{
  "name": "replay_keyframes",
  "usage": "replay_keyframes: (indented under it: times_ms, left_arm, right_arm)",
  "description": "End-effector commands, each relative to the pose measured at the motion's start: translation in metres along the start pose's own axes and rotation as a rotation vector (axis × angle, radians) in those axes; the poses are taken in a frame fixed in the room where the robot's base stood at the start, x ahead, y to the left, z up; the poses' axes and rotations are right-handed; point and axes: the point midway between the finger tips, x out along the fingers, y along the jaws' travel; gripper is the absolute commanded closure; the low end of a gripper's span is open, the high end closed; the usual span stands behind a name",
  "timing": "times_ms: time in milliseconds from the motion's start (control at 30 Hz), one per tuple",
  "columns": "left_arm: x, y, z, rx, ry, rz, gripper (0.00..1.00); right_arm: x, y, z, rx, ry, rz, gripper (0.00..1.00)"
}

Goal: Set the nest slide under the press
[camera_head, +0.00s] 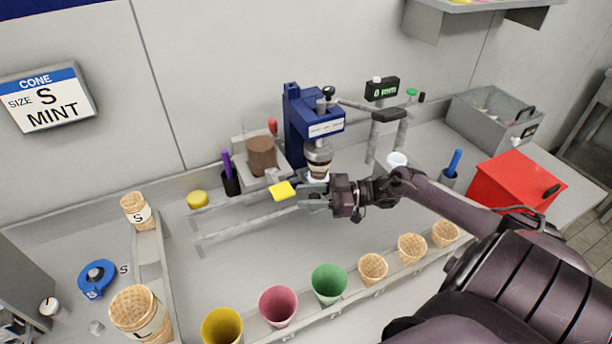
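The blue press (303,118) stands against the back wall, its metal head (318,152) pointing down. A small cone-like piece with a pale rim shows directly below the head, partly hidden. Two pale rails (235,233) run from the left toward the press. A yellow square plate (282,191) sits at the rails, just left of my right gripper. I cannot make out the nest slide's body clearly; my gripper covers that area. My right gripper (312,196) is at the rails' right end, just below the press head. Its fingers are too small to tell open from shut. My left gripper is not in view.
Coloured cups and waffle cones (373,268) stand in a front rack below my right arm. A brown-filled container (262,156) stands left of the press. A red box (515,183) and grey bin (490,120) stand at right. A blue tape roll (97,279) lies at left.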

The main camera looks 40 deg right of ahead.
Motion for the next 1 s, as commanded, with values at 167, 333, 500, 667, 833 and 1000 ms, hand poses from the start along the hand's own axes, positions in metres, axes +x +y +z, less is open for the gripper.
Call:
replay_keyframes:
  times_ms: [167, 333, 500, 667, 833, 1000]
  left_arm:
    - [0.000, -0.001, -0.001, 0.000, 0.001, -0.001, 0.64]
    - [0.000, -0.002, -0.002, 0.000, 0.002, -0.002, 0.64]
    - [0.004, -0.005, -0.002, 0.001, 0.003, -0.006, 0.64]
    - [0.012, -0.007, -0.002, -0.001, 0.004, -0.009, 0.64]
    - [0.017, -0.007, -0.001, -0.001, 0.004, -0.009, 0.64]
    - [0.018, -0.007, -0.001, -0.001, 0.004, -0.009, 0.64]
  right_arm:
    - [0.001, -0.001, 0.000, 0.001, 0.001, -0.002, 0.51]
    - [0.001, -0.001, 0.001, 0.002, 0.001, -0.003, 0.51]
    - [-0.012, -0.002, 0.003, 0.003, -0.002, -0.002, 0.51]
    - [-0.041, -0.001, 0.005, 0.003, -0.004, -0.001, 0.51]
    - [-0.067, -0.001, 0.004, 0.004, -0.003, 0.000, 0.51]
    - [-0.078, -0.001, 0.002, 0.003, 0.000, -0.001, 0.51]
